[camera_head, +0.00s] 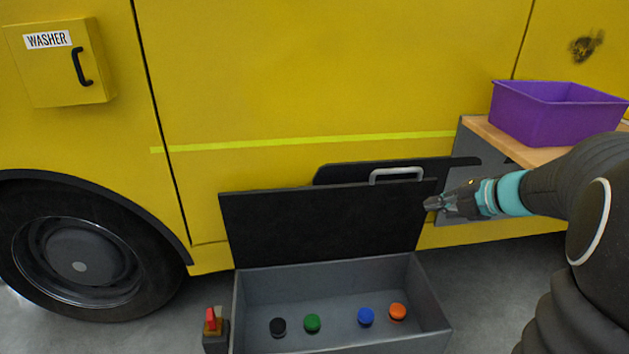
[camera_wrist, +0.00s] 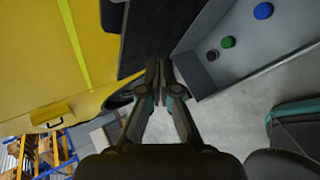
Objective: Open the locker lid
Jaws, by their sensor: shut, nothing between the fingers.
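The grey locker (camera_head: 342,278) stands on the floor in front of the yellow vehicle. Its black lid (camera_head: 320,228) is raised upright at the back, so the inside shows. A pale handle (camera_head: 397,174) shows at the lid's top edge. My gripper (camera_head: 428,203) is at the right end of the lid, shut and empty. Whether it touches the lid I cannot tell. In the wrist view my gripper's closed fingertips (camera_wrist: 158,66) are beside the dark lid (camera_wrist: 158,30), with the open locker (camera_wrist: 205,40) to the right.
Black (camera_head: 278,327), green (camera_head: 312,323), blue (camera_head: 366,316) and orange (camera_head: 397,312) round pieces lie in the locker. A small red-topped object (camera_head: 211,320) stands at its left. A purple bin (camera_head: 545,115) sits on a wooden shelf (camera_head: 498,139) at right. A washer box (camera_head: 58,62) is at upper left.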

